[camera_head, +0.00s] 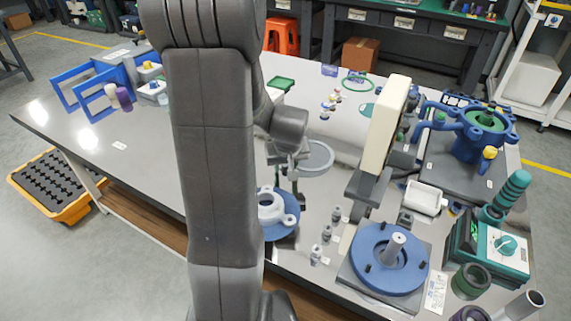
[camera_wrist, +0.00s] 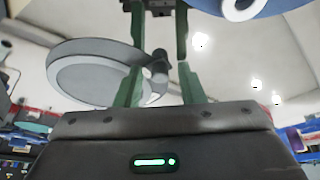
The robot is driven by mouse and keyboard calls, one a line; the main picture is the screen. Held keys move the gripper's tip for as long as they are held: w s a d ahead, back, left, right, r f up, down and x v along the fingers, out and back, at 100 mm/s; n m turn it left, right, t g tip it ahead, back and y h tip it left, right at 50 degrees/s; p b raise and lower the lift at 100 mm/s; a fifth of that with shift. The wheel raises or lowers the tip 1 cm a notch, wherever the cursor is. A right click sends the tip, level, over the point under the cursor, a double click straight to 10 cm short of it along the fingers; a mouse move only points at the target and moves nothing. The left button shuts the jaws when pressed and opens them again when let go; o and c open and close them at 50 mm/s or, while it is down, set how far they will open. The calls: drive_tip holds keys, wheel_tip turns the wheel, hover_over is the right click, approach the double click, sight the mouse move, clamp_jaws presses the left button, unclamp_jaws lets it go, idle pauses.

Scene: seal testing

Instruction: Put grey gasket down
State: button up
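My gripper (camera_head: 288,188) is over the table, just above and right of a white housing on a round blue base (camera_head: 283,231). In the wrist view its green fingers (camera_wrist: 159,20) stand a little apart. A small grey piece, seemingly the grey gasket (camera_wrist: 160,7), fills the gap between the fingertips. The top edge cuts it off, so its shape is hard to read. In the head view I cannot make it out. Part of the blue base (camera_wrist: 268,9) shows at top right in the wrist view.
A round grey disc (camera_head: 319,157) is close right of my gripper; it shows behind one finger in the wrist view (camera_wrist: 90,48). Several small grey fittings (camera_head: 326,233) stand in front. A press with a blue round plate (camera_head: 365,277) is at right. Clear table lies left (camera_head: 150,165).

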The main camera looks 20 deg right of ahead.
drive_tip(key=shift+r, duration=0.15)
drive_tip(key=shift+r, duration=0.2)
drive_tip(key=p+v, duration=0.2)
drive_tip(key=v, duration=0.9)
drive_tip(key=shift+s+r, duration=0.2)
drive_tip(key=shift+r, duration=0.05)
drive_tip(key=shift+a, duration=0.1)
idle(0.9)
